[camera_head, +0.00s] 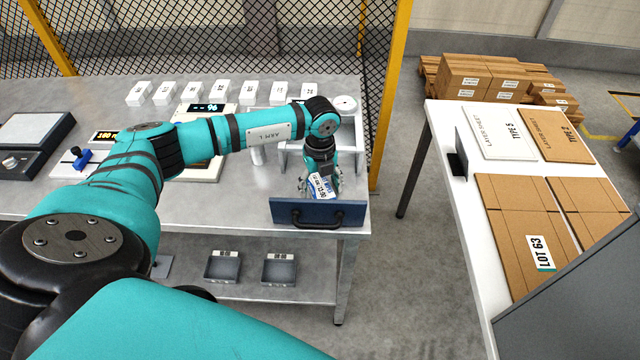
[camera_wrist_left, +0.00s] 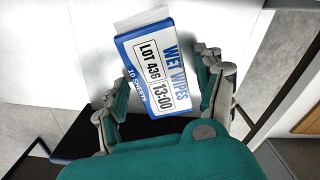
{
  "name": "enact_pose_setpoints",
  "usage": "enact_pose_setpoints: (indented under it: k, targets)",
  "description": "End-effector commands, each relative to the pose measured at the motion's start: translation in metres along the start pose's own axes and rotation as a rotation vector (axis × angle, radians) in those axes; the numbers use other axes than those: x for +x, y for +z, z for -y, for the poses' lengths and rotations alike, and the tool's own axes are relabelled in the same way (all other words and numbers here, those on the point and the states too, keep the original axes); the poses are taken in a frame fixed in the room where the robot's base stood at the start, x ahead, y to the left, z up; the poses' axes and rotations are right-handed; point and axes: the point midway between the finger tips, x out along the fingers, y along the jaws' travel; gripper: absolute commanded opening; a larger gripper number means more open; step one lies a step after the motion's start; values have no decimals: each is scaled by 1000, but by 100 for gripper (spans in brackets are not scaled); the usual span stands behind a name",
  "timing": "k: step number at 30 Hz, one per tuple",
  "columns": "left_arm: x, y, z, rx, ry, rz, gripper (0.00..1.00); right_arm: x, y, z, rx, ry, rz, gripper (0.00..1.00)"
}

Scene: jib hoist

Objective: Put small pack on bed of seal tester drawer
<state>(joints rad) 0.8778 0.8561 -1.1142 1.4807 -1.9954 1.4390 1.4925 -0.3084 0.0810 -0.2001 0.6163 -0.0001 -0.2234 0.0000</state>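The small pack is a blue and white wet wipes pack (camera_head: 322,186) marked LOT 436 and 13:00. It shows large in the left wrist view (camera_wrist_left: 158,68), lying label up over a pale surface. My left gripper (camera_head: 321,184) is at the seal tester drawer, behind its dark blue front (camera_head: 300,213) with a black handle. In the left wrist view, the fingers (camera_wrist_left: 166,95) stand on both sides of the pack, with a narrow gap seen at each side. The gripper and pack hide most of the drawer bed in the head view. My right gripper is out of view.
The steel bench (camera_head: 225,205) carries a row of white boxes (camera_head: 194,91), a scale (camera_head: 35,135) and a gauge (camera_head: 345,104). Two grey bins (camera_head: 279,270) sit on the lower shelf. A white table (camera_head: 465,215) with cardboard sheets stands right, across a clear floor gap.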

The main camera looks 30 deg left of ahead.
Motion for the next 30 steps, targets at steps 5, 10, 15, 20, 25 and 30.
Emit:
enact_pose_setpoints:
  k: [5,10,15,20,25,30]
  targets:
    - [0,0,0,0,0,0,75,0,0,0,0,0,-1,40]
    - [-6,0,0,0,-1,0,75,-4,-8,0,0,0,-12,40]
    - [-26,1,1,1,-4,3,75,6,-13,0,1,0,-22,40]
    - [-60,1,1,1,-5,3,75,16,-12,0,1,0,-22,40]
    - [-94,0,0,1,-3,3,75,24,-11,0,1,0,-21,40]
    - [-116,0,0,0,-1,1,75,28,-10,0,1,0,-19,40]
